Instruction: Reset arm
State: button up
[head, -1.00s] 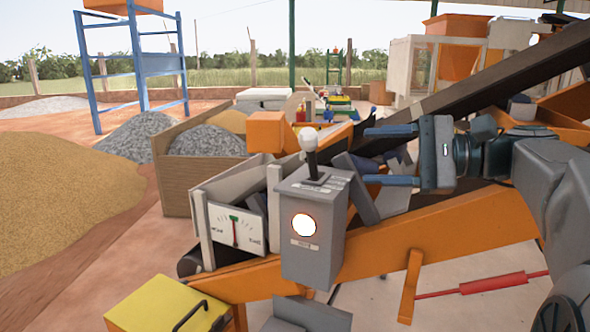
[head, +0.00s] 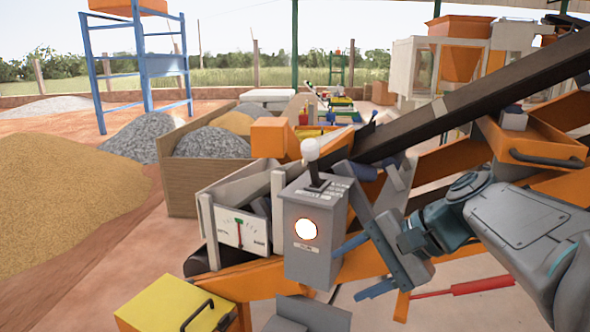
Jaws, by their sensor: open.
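My gripper (head: 347,274) is open and empty, with its two blue fingers pointing left and slightly down. It hangs just right of the lower part of the grey control box (head: 307,240), in front of the orange conveyor frame; I cannot tell whether the upper fingertip touches the box. The box carries a lever with a white knob (head: 310,149), standing nearly upright, and a lit round white lamp (head: 306,229). My arm reaches in from the right.
A gauge panel (head: 240,228) with its needle near the middle is left of the box. A yellow lidded box (head: 165,302) with a black handle is at lower left. A dark conveyor belt (head: 470,95) rises to the right. An orange tray (head: 535,145) is above my arm.

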jog(key=s+d+f+n+h+p, duration=0.3)
jog(key=s+d+f+n+h, duration=0.2)
jog(key=s+f+n+h, duration=0.3)
notch_tip(320, 180, down, 3)
jog(key=shift+s+r+n+h+p, duration=0.2)
jog(key=shift+s+n+h+p, duration=0.15)
jog(key=shift+s, duration=0.25)
jog(key=c, duration=0.5)
